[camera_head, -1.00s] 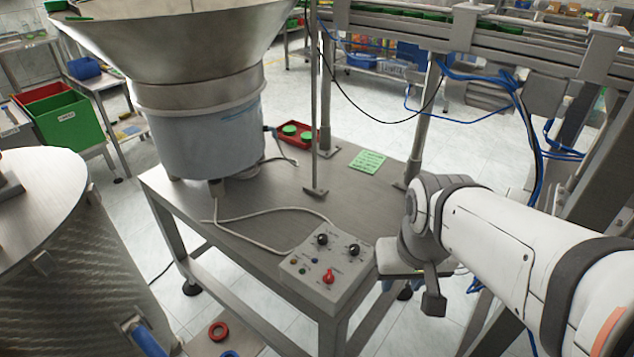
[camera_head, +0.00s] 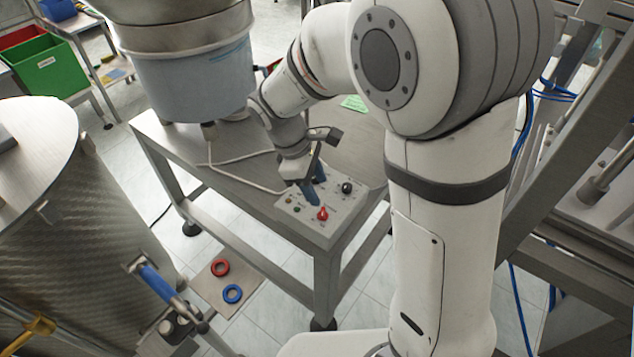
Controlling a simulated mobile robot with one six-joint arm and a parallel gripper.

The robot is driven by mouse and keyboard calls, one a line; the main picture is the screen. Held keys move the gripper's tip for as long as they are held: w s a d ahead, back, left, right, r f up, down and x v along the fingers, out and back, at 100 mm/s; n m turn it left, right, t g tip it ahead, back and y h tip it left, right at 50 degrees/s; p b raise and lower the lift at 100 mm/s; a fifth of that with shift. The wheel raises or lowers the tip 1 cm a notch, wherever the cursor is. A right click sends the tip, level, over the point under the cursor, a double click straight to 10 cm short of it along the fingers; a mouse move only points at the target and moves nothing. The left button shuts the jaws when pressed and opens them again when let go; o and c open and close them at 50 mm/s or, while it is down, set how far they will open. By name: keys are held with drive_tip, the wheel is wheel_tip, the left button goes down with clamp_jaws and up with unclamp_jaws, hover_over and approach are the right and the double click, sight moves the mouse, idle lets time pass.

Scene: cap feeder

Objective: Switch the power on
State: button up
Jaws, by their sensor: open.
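The grey control box (camera_head: 318,233) sits on the front corner of the steel table. Its red rotary switch (camera_head: 322,214) is on the top panel near the front. A black knob (camera_head: 347,187) shows at the right of the panel. Small indicator lights or buttons (camera_head: 295,209) are at the left. My gripper (camera_head: 313,190) has blue fingers, points down over the panel and is open with nothing seen between the fingers. It is just behind the red switch. The other black knob is hidden by the gripper. I cannot tell whether a fingertip touches the panel.
The steel table (camera_head: 172,150) carries the large bowl feeder (camera_head: 195,80) behind the box. A pale cable (camera_head: 235,164) runs over the table to the box. A metal drum (camera_head: 75,230) stands at left. Red and blue rings (camera_head: 232,294) lie low in front.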

sight(323, 211)
drive_tip(key=shift+n+h, duration=0.3)
drive_tip(key=shift+n, duration=0.4)
drive_tip(key=f, duration=0.5)
drive_tip(key=d+f, duration=0.1)
drive_tip(key=f, duration=0.2)
drive_tip(key=shift+w+f, duration=0.1)
drive_tip(key=shift+f, duration=0.1)
drive_tip(key=shift+c, duration=0.2)
drive_tip(key=c, duration=1)
drive_tip(key=shift+o, duration=0.2)
